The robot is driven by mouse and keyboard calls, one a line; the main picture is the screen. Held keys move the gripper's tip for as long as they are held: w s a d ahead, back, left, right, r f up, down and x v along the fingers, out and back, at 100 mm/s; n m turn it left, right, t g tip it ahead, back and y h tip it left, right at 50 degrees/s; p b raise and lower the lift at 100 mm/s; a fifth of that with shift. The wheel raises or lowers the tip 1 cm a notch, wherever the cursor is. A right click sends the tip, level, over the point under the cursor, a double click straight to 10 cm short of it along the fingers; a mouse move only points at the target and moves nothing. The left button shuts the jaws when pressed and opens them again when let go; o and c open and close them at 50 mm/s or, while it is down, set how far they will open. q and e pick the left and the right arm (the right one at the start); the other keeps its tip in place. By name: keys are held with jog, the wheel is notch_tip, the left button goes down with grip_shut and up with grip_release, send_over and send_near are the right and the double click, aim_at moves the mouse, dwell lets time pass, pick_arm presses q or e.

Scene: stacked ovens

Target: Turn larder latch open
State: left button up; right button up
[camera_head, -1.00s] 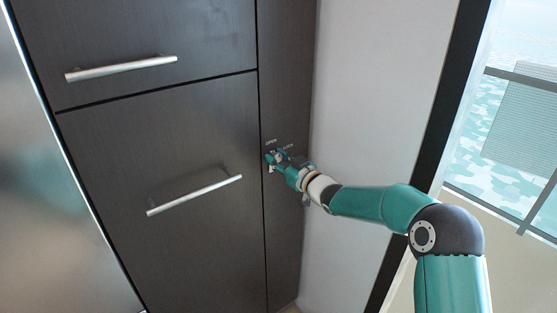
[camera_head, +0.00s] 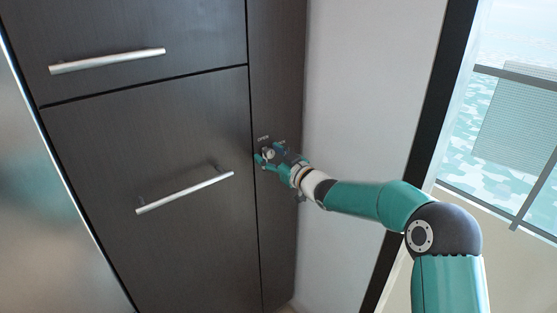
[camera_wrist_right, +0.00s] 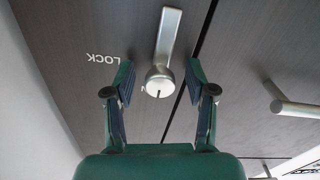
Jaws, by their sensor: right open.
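The latch (camera_wrist_right: 161,75) is a silver lever on a round hub, on the dark narrow larder panel. In the right wrist view its bar runs from the hub toward the top edge. White LOCK lettering shows upside down to its left, and a second label is mostly hidden by the hub. My right gripper (camera_wrist_right: 159,78) is open, one finger on each side of the hub, with visible gaps and no clear contact. In the head view the right gripper (camera_head: 264,160) is at the panel below the small labels and hides much of the latch. My left gripper is not in view.
Two dark fronts with silver bar handles, an upper handle (camera_head: 108,61) and a lower handle (camera_head: 185,192), are left of the panel. A white wall (camera_head: 365,90) stands close on the right, beyond it a dark-framed window (camera_head: 515,130). A steel surface (camera_head: 45,210) is at far left.

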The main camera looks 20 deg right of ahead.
jog(key=v, duration=1.1)
jog(key=shift+s+d, duration=0.15)
jog(key=shift+s, duration=0.25)
jog(key=s+a+f+m+g, duration=0.1)
jog(key=s+a+f+g, duration=0.15)
jog(key=f, duration=0.65)
jog(key=s+a+f+m+g, duration=0.2)
jog(key=a+f, duration=0.2)
jog(key=f, duration=0.4)
jog(key=s+a+f+m+g, duration=0.1)
jog(key=s+a+f+g, duration=0.2)
jog(key=f, duration=0.6)
jog(key=s+a+f+m+g+h, duration=0.1)
jog(key=s+f+g, duration=0.3)
jog(key=s, duration=0.9)
jog(key=s+a+f+m+g+h, duration=0.1)
jog(key=s+a+f+m+g, duration=0.2)
jog(key=s+f, duration=0.8)
jog(key=s+g, duration=0.2)
jog(key=s, duration=0.1)
jog(key=shift+p, duration=0.35)
